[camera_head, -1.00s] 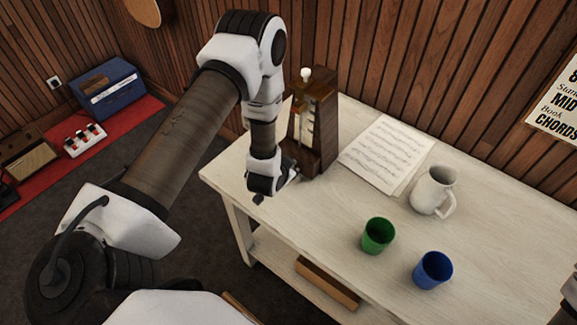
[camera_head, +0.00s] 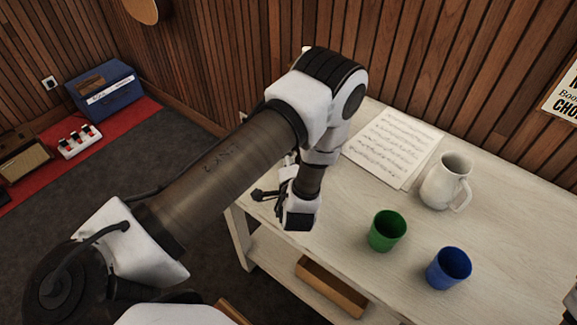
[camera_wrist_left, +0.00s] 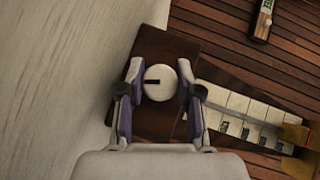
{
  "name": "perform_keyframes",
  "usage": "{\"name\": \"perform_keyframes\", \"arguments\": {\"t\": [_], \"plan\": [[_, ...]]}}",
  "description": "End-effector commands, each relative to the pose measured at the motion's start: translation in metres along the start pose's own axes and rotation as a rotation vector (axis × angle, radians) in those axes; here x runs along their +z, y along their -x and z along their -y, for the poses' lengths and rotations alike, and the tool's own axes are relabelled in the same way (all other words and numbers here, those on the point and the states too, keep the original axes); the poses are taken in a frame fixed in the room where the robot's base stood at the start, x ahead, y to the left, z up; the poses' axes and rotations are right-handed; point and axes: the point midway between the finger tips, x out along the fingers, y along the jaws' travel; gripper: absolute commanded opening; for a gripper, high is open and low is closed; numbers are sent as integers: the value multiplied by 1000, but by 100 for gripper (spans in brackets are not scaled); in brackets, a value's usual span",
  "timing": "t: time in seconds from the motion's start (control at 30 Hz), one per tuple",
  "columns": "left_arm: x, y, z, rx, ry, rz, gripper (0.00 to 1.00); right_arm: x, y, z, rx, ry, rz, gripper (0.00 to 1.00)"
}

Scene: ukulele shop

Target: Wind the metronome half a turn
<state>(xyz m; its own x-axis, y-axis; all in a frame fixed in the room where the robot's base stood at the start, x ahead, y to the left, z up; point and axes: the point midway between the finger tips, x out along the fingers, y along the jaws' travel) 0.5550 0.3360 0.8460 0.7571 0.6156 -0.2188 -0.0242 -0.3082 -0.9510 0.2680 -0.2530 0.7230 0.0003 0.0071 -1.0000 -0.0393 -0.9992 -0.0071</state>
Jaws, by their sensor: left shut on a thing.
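In the left wrist view the winding knob (camera_wrist_left: 160,82) is a round white disc with a dark slot. It sits on the dark brown wooden side of the metronome (camera_wrist_left: 155,45). My left gripper (camera_wrist_left: 159,92) has a finger on each side of the knob and is shut on it. The slot lies about level across the picture. In the head view my left gripper (camera_head: 277,190) is at the table's left end, and my arm hides nearly all of the metronome. My right gripper is not in view.
On the pale table (camera_head: 340,232) lie music sheets (camera_head: 393,147). A white jug (camera_head: 446,182), a green cup (camera_head: 387,231) and a blue cup (camera_head: 449,268) stand to the right. A wooden box (camera_head: 330,287) is on the lower shelf. A plank wall (camera_head: 430,60) is behind.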

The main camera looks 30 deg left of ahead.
Motion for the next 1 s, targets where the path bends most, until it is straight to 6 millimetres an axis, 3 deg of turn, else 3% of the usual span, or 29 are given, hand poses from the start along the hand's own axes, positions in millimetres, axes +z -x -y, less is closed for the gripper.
{"name": "perform_keyframes", "arguments": {"t": [0.1, 0.4, 1.0], "plan": [[1, -1, -7, -64, -65, -2, 0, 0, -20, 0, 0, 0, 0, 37], [0, -1, -4, -182, -183, -2, 0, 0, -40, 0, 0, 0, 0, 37], [0, 0, 0, -222, -223, -2, 0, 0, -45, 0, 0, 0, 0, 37]]}}
